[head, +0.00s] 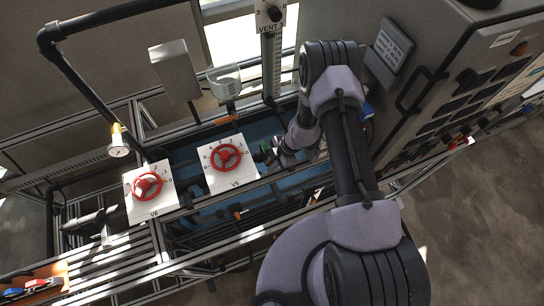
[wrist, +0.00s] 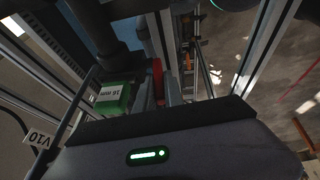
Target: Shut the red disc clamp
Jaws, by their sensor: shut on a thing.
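In the wrist view a narrow red piece, seen edge-on, stands between my gripper's grey fingers (wrist: 160,92). I take it to be the red disc clamp (wrist: 158,75); most of it is hidden, so I cannot tell how far it is turned. My gripper is shut on it. In the head view my gripper (head: 272,155) is just right of the white V5 panel (head: 220,181), over the blue trough, and the red piece cannot be made out there.
A green labelled block (wrist: 114,97) is close left of the fingers in the wrist view. Red handwheels V5 (head: 225,157) and V6 (head: 147,186) sit on white panels. A grey control cabinet (head: 440,60) stands at the right; metal rails surround the trough.

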